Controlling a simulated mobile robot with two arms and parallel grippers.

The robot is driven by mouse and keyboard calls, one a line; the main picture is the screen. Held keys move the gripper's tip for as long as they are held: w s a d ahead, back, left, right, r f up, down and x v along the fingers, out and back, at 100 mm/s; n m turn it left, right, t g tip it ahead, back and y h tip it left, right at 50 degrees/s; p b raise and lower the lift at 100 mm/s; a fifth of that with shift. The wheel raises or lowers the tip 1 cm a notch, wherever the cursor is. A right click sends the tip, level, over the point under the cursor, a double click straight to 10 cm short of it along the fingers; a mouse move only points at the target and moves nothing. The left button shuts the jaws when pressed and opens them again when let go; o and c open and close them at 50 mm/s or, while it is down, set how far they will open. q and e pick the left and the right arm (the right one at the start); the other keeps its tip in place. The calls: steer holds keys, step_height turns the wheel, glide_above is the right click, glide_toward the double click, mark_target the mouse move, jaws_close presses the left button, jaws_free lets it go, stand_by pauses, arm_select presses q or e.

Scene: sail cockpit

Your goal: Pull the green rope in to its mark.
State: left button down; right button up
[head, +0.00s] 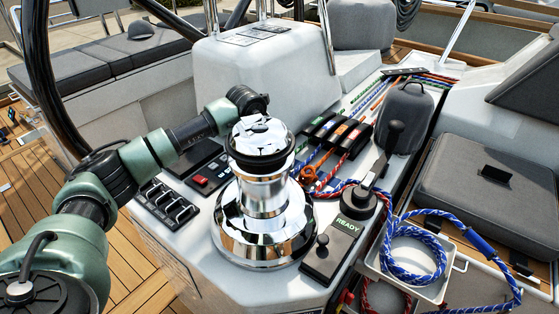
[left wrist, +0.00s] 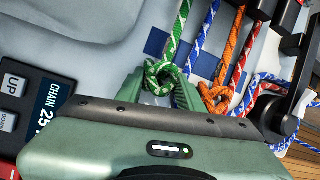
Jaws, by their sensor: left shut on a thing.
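The green rope (left wrist: 173,42) comes down from the top of the left wrist view and ends in a knotted loop. My left gripper (left wrist: 160,84) is shut on this loop, with a green finger on either side. A dark blue band (left wrist: 155,42) lies on the pale deck beside the green rope and shows again to its right. In the head view the green rope (head: 365,97) runs along the deck beyond the rope clutches (head: 335,131). There my left arm (head: 150,155) reaches in behind the winch, which hides the fingers. My right gripper is not in view.
The chrome winch (head: 261,195) stands close in front of my left forearm. Blue, orange and red ropes run beside the green one; an orange knot (left wrist: 216,97) is close to the right finger. A control lever (head: 365,185) and a tray (head: 450,265) with coiled rope are further right.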

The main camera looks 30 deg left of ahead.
arm_select(q)
steer(key=c, duration=1.2)
jaws_free()
steer(key=shift+w+r, duration=0.1)
steer(key=shift+w, duration=0.2)
steer(key=shift+v, duration=3.9)
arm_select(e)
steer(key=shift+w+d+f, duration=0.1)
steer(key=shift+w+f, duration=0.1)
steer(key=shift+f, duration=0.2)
